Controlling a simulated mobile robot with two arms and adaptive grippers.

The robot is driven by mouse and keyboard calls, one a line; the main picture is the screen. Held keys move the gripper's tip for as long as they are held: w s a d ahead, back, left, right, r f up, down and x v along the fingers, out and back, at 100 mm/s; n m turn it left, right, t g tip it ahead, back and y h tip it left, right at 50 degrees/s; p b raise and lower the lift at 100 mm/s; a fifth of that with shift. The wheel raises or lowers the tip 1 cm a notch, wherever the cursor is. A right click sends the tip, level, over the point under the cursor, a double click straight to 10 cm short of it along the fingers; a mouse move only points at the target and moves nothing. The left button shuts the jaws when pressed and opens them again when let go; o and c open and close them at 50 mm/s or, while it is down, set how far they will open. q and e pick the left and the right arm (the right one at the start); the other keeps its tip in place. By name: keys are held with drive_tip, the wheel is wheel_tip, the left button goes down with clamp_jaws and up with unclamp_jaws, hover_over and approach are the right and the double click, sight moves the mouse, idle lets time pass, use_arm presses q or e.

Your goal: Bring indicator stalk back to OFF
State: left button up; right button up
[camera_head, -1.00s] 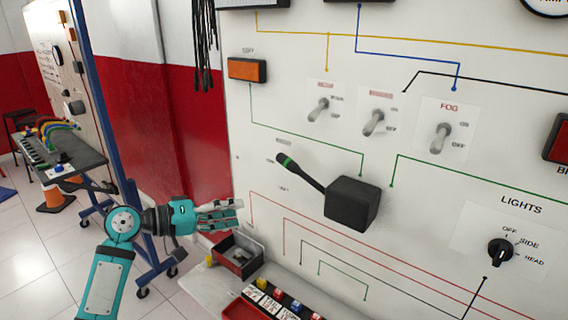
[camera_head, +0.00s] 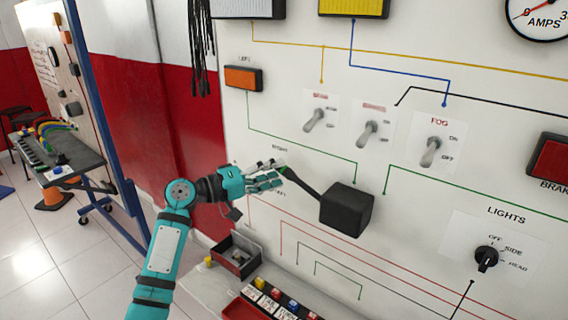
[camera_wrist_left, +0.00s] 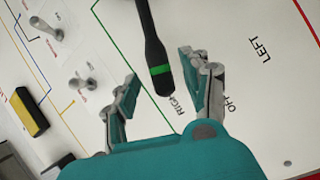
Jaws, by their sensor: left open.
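The indicator stalk (camera_head: 308,187) is a black lever with a green band near its tip, coming out of a black box (camera_head: 347,210) on the white panel. It slants up and left. In the left wrist view the stalk (camera_wrist_left: 150,45) has its tip beside the RIGHT label (camera_wrist_left: 181,104); the OFF label (camera_wrist_left: 230,104) and LEFT label (camera_wrist_left: 259,49) lie farther right. My left gripper (camera_head: 270,181) is at the stalk's tip. In the wrist view its open fingers (camera_wrist_left: 160,72) stand either side of the stalk's end, with gaps visible. My right gripper is out of view.
Toggle switches, including FOG (camera_head: 431,151), stand above the stalk. A lights knob (camera_head: 486,257) is at right. An orange lamp (camera_head: 243,78) is at upper left.

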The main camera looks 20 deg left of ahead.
sight(279, 171)
use_arm(q)
drive_tip(key=shift+p+x, duration=0.3)
drive_tip(key=shift+x, duration=1.35)
clamp_jaws()
